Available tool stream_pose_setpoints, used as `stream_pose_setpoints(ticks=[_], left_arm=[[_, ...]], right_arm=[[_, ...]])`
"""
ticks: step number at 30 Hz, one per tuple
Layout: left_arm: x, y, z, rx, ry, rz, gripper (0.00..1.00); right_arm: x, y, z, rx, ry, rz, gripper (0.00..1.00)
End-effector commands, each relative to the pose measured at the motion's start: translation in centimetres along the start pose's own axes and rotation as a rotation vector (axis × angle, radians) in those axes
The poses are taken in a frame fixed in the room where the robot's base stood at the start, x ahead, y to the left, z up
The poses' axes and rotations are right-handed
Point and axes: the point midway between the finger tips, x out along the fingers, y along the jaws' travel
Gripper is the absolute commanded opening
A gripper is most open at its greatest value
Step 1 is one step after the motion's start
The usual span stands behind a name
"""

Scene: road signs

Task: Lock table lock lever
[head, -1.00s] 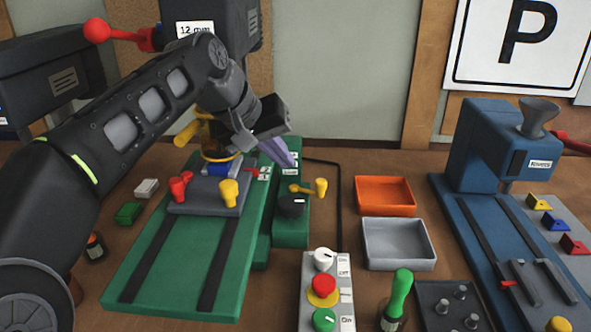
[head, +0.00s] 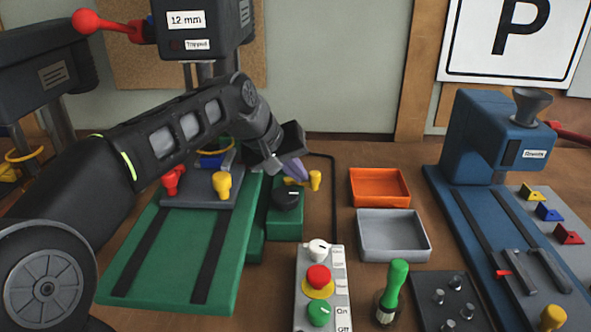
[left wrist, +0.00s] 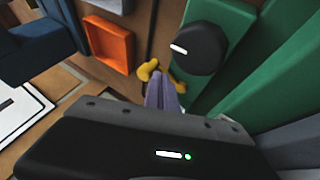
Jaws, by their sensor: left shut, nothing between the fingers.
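The yellow lever (head: 315,180) sits on the green machine beside the black knob (head: 287,199). Its round yellow end points right in the head view. In the left wrist view the lever (left wrist: 148,70) lies just beyond the fingertips. My left gripper (head: 294,169) has pale purple fingers that are shut and empty. The fingers are at the lever's far side in the head view and partly hide its bar. They also show in the left wrist view (left wrist: 165,96), very close to the lever; I cannot tell whether they touch it. My right gripper is not in view.
An orange tray (head: 380,187) and a grey tray (head: 394,236) lie to the right. A control panel (head: 308,268) with buttons stands in front. Yellow (head: 221,185) and red (head: 172,180) clamp handles stand left of the knob. A black cable runs just right of the lever.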

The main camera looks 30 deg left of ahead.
Motion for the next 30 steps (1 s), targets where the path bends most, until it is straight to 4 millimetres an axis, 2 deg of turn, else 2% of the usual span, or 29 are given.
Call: stream_pose_setpoints(ticks=[30], left_arm=[[0.24, 0.47, -0.21, -0.098, 0.052, -0.051, 0.0]], right_arm=[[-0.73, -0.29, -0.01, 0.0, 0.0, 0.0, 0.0]])
